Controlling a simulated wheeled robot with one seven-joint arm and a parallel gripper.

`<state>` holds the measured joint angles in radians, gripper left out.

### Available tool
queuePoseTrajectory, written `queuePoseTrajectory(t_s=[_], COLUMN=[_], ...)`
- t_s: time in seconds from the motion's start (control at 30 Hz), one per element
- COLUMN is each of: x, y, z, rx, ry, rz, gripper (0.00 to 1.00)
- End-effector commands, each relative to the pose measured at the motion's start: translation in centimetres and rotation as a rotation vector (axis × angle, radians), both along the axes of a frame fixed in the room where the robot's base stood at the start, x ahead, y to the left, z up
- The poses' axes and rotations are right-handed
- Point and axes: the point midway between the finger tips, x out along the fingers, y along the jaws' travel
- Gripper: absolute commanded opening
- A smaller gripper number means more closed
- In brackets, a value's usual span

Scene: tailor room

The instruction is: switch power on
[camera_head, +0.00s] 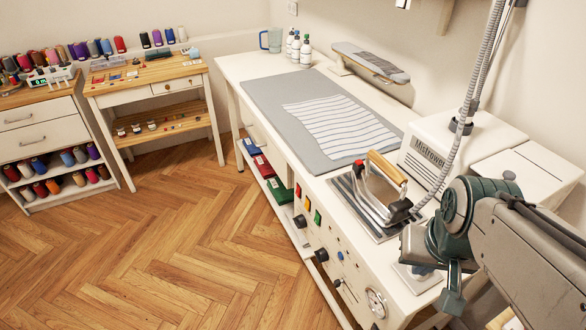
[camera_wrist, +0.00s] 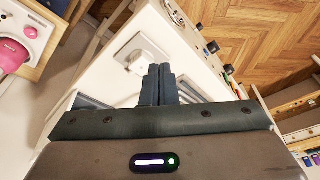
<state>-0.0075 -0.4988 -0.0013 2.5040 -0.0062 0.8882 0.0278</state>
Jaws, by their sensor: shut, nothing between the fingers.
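The white ironing table (camera_head: 235,68) has controls on its front panel: a red button (camera_head: 298,191), an orange button (camera_head: 307,204), a green button (camera_head: 317,217), black knobs (camera_head: 300,221), a blue knob (camera_head: 340,255) and a round gauge (camera_head: 375,303). I cannot tell which one is the power switch. My gripper (camera_wrist: 160,70) is shut and empty in the wrist view. Its fingertips appear close to a square plate (camera_wrist: 133,45) with a white raised part on the tabletop. The front panel lies to their right there, with a black knob (camera_wrist: 212,47). My arm hides the table's near right corner in the head view.
An iron (camera_head: 385,192) with a wooden handle rests on a striped pad beside a white box (camera_head: 450,140) with a ribbed hose (camera_head: 478,80). Striped cloth lies on a grey mat (camera_head: 270,95). Thread shelves stand at left. The wooden floor (camera_head: 190,235) in front is clear.

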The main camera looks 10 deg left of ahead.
Motion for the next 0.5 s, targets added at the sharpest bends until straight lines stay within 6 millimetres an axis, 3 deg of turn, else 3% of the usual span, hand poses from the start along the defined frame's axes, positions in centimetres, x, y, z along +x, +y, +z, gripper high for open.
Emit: queuePoseTrajectory(t_s=[0.27, 0.37, 0.5], x=[0.5, 2.1, 6.4], y=[0.1, 0.6, 2.3], z=[-0.1, -0.4, -1.1], rx=[-0.010, -0.046, -0.140], ry=[0.002, 0.009, 0.011], rz=[0.007, 0.033, 0.103], gripper=[0.00, 0.00, 0.00])
